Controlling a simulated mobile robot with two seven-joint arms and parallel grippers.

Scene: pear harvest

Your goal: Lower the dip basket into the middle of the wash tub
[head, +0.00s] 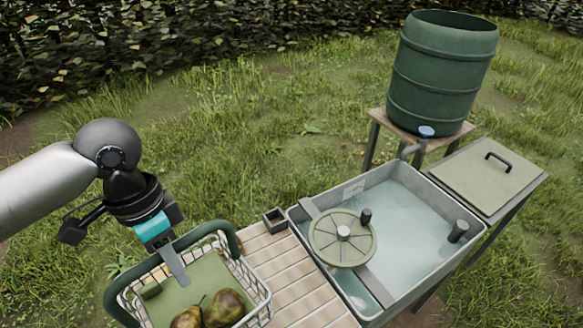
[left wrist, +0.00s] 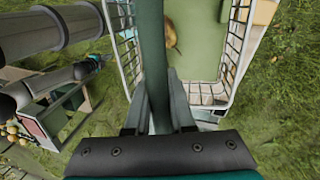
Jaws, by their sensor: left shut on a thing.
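The dip basket (head: 263,292) is a white wire basket with a dark green arched handle (head: 232,240) and a pale green bottom. Pears (head: 224,308) lie in it. My left gripper (head: 172,256) is shut on the handle's top bar, above the basket; the left wrist view shows the handle (left wrist: 153,60) between its fingers. The wash tub (head: 397,312) is a grey basin of water to the right of the basket, apart from it. I cannot tell whether the basket touches the slatted board below.
A slatted wooden board (head: 293,262) lies between basket and tub. A round green spoked disc (head: 325,246) on a grey crossbar covers the tub's left part; the water right of it is open. A green barrel (head: 440,75) stands behind, and a lidded box (head: 487,178) adjoins the right side.

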